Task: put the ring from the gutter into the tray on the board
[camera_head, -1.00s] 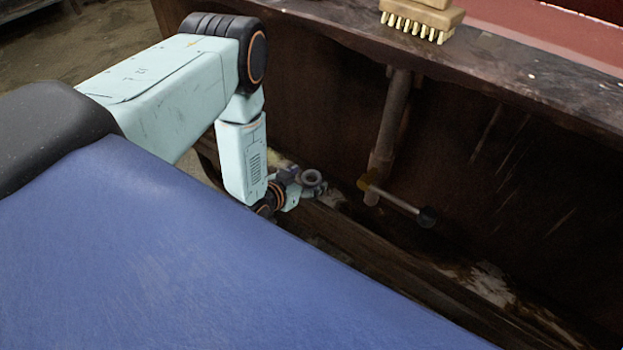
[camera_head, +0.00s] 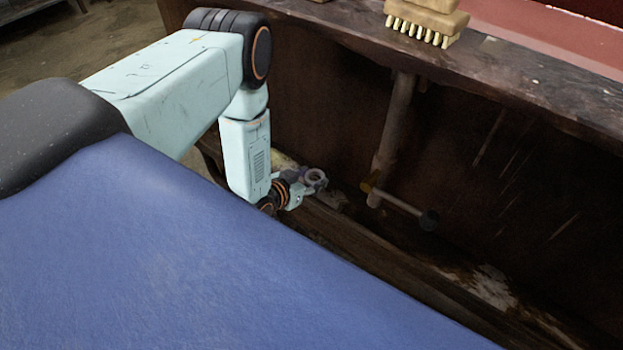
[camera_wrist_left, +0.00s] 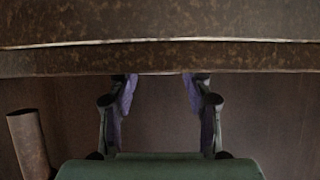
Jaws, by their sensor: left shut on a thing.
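A small grey ring (camera_head: 315,178) shows in the head view at the tip of my left gripper (camera_head: 309,184). The gripper is shut on it, low beside the dark panel and over the wooden gutter (camera_head: 390,254). In the left wrist view the two purple-padded fingers (camera_wrist_left: 160,95) stand apart, their tips hidden behind a rusty brown edge, and I cannot make out the ring. The board (camera_head: 500,76) runs above the panel, higher than the gripper. I cannot make out a tray. My right gripper is not in view.
A wooden brush (camera_head: 427,22) with pale bristles sits on the board. A pipe (camera_head: 392,135) runs down the panel to the right of my left gripper, with a dark-knobbed rod (camera_head: 405,207) sticking out near its foot. A blue surface (camera_head: 190,260) fills the foreground.

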